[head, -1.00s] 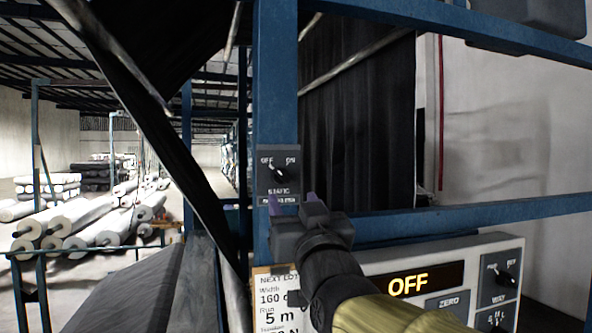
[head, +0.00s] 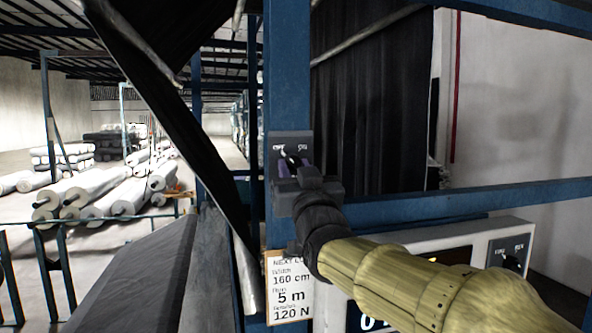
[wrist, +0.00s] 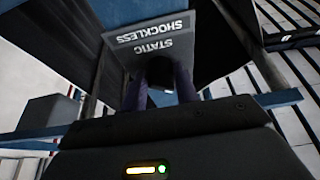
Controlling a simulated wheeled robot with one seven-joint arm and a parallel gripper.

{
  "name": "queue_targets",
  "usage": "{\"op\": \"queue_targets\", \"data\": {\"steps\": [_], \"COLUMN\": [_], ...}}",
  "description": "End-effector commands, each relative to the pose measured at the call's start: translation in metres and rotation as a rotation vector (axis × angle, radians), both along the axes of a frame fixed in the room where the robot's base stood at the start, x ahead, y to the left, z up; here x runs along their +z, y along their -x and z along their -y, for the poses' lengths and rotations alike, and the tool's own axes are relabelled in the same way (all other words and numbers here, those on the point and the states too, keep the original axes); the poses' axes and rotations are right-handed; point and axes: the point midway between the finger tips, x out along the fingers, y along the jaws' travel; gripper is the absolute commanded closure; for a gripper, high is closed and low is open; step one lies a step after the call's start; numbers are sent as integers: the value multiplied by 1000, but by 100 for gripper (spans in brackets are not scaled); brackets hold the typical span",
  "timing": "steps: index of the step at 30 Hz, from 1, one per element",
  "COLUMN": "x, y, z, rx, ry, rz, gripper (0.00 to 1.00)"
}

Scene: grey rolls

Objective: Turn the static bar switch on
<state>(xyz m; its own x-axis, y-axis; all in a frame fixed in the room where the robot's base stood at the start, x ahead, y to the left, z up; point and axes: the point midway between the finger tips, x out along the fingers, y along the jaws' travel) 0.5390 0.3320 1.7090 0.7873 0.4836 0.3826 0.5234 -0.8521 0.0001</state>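The static switch is a dark plate (head: 277,160) on a blue upright post, with OFF at upper left and ON at upper right. Its black knob (head: 291,158) appears to point up-left, toward OFF. My gripper (head: 295,167) is right in front of the plate, its purple fingers apart at either side of the knob and hiding the lower plate. In the wrist view, the plate (wrist: 150,42) shows STATIC SHOCKLESS upside down. The dark knob (wrist: 160,70) lies between my fingertips (wrist: 161,82). I cannot tell whether they touch it.
A white control box (head: 430,245) with a display and knobs sits below right, partly behind my arm. A blue crossbar (head: 450,201) runs right of the post. A paper card (head: 290,290) hangs below the switch. Fabric rolls (head: 110,190) lie far left.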

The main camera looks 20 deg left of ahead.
Motion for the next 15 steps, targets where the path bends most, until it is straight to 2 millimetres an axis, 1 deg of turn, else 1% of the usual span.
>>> {"op": "queue_targets", "data": {"steps": [1, 2, 3, 15], "x": [0, 0, 0, -1], "y": [0, 0, 0, 0], "z": [0, 0, 0, 0], "rx": [-1, -1, -1, 0], "ry": [0, 0, 0, -44], "rz": [0, 0, 0, -27], "gripper": [84, 90, 93, 93]}}
